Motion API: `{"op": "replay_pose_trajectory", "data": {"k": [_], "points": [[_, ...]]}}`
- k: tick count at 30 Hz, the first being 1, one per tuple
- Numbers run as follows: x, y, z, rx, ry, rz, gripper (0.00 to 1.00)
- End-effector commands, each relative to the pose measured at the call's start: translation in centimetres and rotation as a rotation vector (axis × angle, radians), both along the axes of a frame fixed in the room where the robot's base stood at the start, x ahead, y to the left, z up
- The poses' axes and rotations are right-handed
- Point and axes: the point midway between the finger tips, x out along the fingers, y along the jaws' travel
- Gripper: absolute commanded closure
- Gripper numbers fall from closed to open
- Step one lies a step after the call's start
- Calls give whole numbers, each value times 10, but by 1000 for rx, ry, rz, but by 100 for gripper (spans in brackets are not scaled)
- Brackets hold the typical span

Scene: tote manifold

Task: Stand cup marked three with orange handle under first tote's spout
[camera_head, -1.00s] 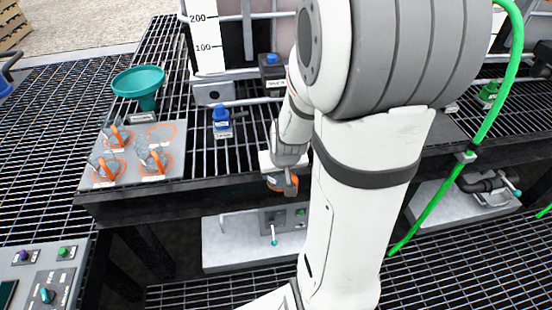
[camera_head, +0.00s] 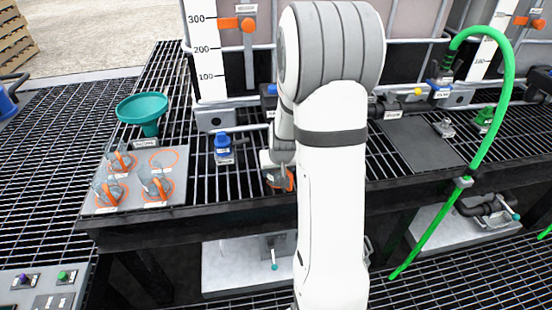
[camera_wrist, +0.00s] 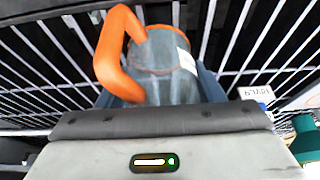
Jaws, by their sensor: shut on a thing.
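In the wrist view, a clear grey cup (camera_wrist: 172,75) with an orange handle (camera_wrist: 118,55) and an orange rim is between the jaws of my gripper (camera_wrist: 160,100). Its white label is turned aside and I cannot read the number. In the head view, my gripper (camera_head: 276,176) is at the bench's front edge, partly hidden by my arm, with orange of the cup (camera_head: 288,181) showing. The first tote (camera_head: 283,50) stands behind it. A blue fitting (camera_head: 270,92) low on its front, possibly its spout, is mostly hidden by my arm.
A grey tray (camera_head: 182,195) at left holds several orange-handled cups (camera_head: 158,184) and one bare ring (camera_head: 164,158). A blue-capped part (camera_head: 223,146) and a teal funnel (camera_head: 142,108) stand nearby. A green hose (camera_head: 490,140) hangs at right.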

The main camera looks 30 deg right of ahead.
Motion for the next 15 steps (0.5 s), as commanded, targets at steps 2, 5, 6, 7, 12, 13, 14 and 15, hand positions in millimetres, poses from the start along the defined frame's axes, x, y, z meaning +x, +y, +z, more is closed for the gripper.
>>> {"op": "replay_pose_trajectory", "data": {"k": [2,5,6,7,12,13,14,15], "points": [[5,-1,0,0,0,0,61],[18,-5,0,0,0,0,61],[25,-7,0,0,0,1,61],[30,-8,1,-1,-1,1,61],[45,-13,0,0,1,0,61],[45,-13,-1,1,2,0,61],[44,-13,-2,1,2,0,61],[44,-13,-2,0,1,0,61]]}}
